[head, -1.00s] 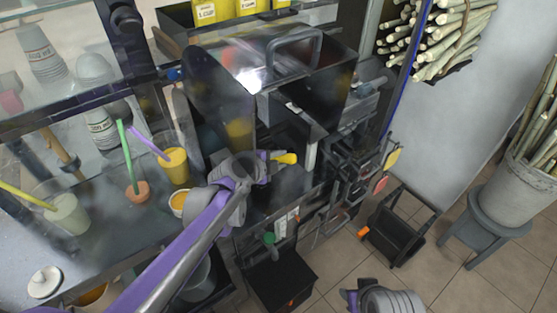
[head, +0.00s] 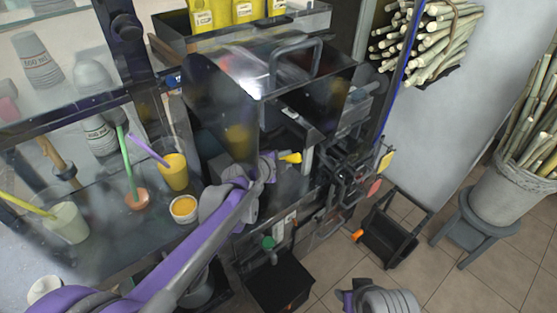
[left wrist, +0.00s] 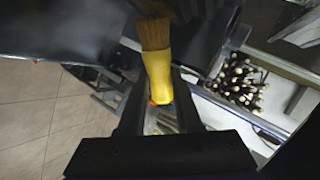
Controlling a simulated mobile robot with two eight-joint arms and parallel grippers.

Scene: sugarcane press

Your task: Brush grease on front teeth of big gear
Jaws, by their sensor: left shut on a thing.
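My left gripper (head: 270,165) is shut on a brush, whose yellow handle (head: 291,157) shows just past the fingers in the head view. In the left wrist view the yellow handle (left wrist: 157,75) stands between the fingers, with brown bristles (left wrist: 154,34) beyond it. The gripper is in front of the dark press (head: 300,185), under its hopper. The big gear cannot be made out; dark machinery (head: 350,160) lies to the right of the brush. Grease on the bristles cannot be told. Part of my right arm shows at the bottom of the head view, but its gripper does not.
A black bin (head: 280,284) is below. Cane bundles are at right. The tiled floor (head: 335,265) has free room.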

